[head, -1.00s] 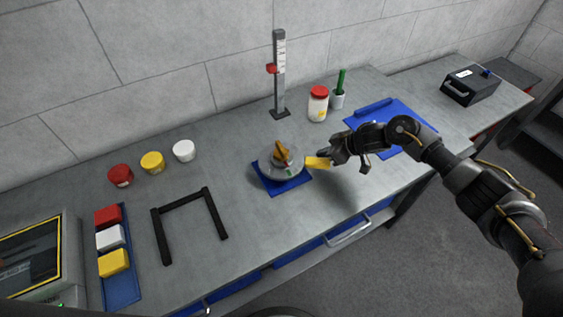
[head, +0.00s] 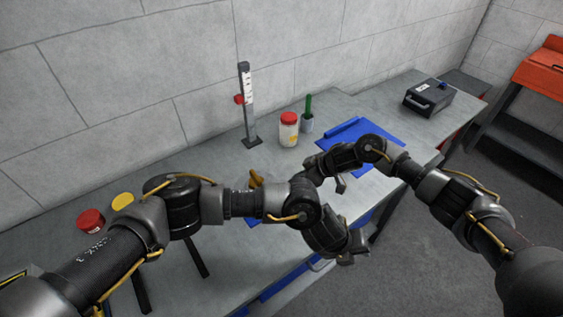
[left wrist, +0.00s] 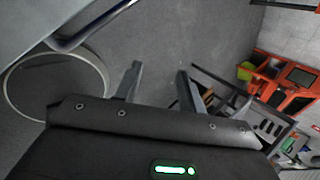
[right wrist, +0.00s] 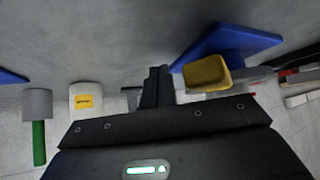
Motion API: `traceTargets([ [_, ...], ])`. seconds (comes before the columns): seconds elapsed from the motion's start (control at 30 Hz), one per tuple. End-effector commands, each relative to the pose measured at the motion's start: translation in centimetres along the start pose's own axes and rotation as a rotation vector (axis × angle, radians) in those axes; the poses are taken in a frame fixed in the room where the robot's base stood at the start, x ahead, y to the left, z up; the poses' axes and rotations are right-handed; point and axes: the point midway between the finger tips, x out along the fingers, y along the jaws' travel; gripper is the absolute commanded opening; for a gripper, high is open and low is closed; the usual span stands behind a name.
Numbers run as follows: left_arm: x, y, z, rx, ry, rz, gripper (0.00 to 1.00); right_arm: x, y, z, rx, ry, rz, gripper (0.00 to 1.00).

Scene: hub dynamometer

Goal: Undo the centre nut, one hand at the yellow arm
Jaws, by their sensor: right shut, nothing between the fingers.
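The hub is mostly hidden behind my left arm in the head view. Only its orange-yellow top piece (head: 256,179) and a bit of the blue mat (head: 253,222) show. The centre nut is not visible. My left gripper (head: 354,250) is right of the hub, near the table's front edge. Its fingers stand apart and empty in the left wrist view (left wrist: 158,88), facing the floor. My right gripper (right wrist: 157,86) is shut and empty. In the right wrist view the yellow arm's end (right wrist: 207,73) is just right of the fingers, seemingly apart from them, before the blue mat (right wrist: 232,40).
My two arms are close together over the front.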

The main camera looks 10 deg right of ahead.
Motion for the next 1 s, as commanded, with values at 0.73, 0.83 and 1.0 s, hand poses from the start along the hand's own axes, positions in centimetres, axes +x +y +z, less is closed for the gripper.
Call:
traceTargets([
  [0.73, -23.4, 14.8, 19.9, -0.495, -0.289, 0.651, 0.4, 0.0, 0.0, 0.0, 0.0, 0.0, 0.0, 0.0],
  [0.83, -23.9, 15.0, 20.0, -0.511, -0.296, 0.66, 0.4, 0.0, 0.0, 0.0, 0.0, 0.0, 0.0, 0.0],
  [1.0, -23.7, 15.2, 20.0, -0.512, -0.296, 0.661, 0.4, 0.0, 0.0, 0.0, 0.0, 0.0, 0.0, 0.0],
])
